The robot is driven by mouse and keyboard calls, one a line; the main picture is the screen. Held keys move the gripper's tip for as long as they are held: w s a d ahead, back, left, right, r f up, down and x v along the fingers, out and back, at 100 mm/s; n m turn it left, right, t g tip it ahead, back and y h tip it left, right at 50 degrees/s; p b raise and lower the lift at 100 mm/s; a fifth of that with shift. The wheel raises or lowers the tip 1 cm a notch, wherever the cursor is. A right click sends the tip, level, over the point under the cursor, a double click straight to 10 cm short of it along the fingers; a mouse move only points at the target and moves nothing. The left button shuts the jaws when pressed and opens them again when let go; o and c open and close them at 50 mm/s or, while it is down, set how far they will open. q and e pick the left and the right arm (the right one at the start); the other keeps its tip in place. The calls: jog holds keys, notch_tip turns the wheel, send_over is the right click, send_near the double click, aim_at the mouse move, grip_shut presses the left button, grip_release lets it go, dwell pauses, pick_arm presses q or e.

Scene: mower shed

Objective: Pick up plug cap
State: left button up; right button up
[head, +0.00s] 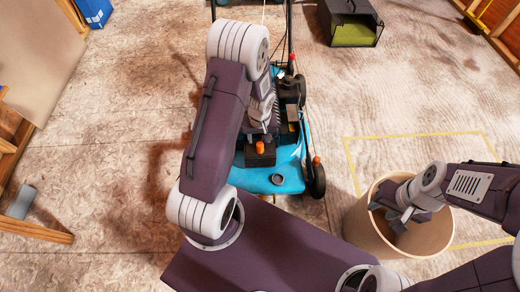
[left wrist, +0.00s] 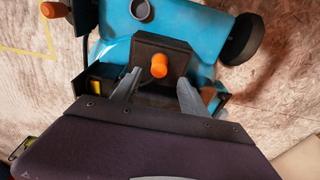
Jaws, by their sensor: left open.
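An orange cap (head: 260,148), which looks like the plug cap, stands on a dark block on the front of the blue mower (head: 285,175). In the left wrist view the orange cap (left wrist: 159,64) sits just beyond and between my fingertips. My left gripper (left wrist: 160,82) is open and empty, pointing at the block (left wrist: 150,48). The head view shows my left gripper (head: 262,132) above the block, its fingers partly hidden by the arm. My right gripper (head: 398,217) is over the tan bin (head: 437,240); its fingers are too unclear to tell open or shut.
Another orange knob (head: 316,160) is on the mower's right side, near the black wheel (head: 317,182). A dark box with a green inside (head: 352,33) stands at the back. A grey cylinder (head: 21,202) lies at left. The floor left of the mower is clear.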

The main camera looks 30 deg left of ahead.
aim_at(260, 144)
pick_arm(q)
jog(key=f+b, duration=0.1)
jog(key=f, duration=0.1)
jog(key=f+b, duration=0.1)
jog(key=f, duration=0.1)
jog(key=f+b, duration=0.2)
jog(key=shift+w+a+f, duration=0.1)
jog(key=shift+w+f, duration=0.15)
jog(key=shift+w, duration=0.1)
jog(key=shift+r, duration=0.2)
grip_shut()
